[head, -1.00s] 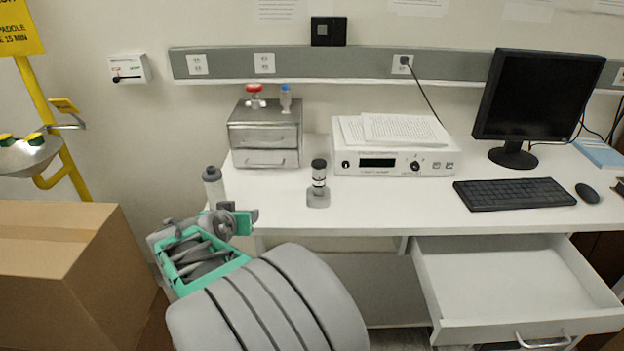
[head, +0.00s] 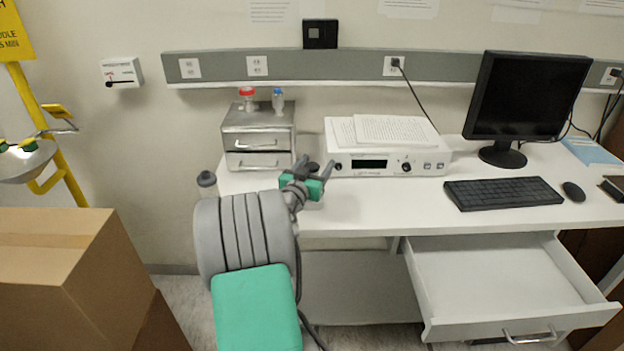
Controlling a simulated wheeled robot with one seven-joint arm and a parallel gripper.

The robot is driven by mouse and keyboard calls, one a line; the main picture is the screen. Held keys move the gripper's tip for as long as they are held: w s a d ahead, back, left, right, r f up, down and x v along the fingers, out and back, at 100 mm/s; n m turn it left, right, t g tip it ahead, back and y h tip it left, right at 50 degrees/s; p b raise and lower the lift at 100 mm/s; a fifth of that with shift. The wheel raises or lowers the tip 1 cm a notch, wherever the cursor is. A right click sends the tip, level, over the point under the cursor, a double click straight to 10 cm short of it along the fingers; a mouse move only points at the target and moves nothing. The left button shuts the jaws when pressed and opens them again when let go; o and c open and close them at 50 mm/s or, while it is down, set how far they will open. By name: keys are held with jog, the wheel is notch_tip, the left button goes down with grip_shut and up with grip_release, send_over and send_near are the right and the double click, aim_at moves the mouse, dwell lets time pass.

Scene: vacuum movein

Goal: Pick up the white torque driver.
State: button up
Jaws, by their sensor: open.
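What appears to be the white torque driver (head: 313,167) stands upright in a small grey holder on the desk, in front of the instrument box. Now only its dark top shows clearly; my gripper hides most of its white body and the holder. My gripper (head: 315,165) is open at the desk's front left part, its fingers pointing up and away in the picture. The dark top shows between the two fingers. I cannot tell whether the fingers surround the driver or are only in front of it, and no contact is clear.
A white instrument box (head: 388,163) with papers stands right behind. A metal drawer unit (head: 230,141) bears a red-capped and a blue-capped vial. A grey bottle-like cylinder (head: 207,181) is at the desk's left edge. An open drawer (head: 490,275) juts out at lower right. Cardboard boxes (head: 60,275) stand left.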

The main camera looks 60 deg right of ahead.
jog(key=shift+c, duration=0.2)
grip_shut()
dwell(0.4)
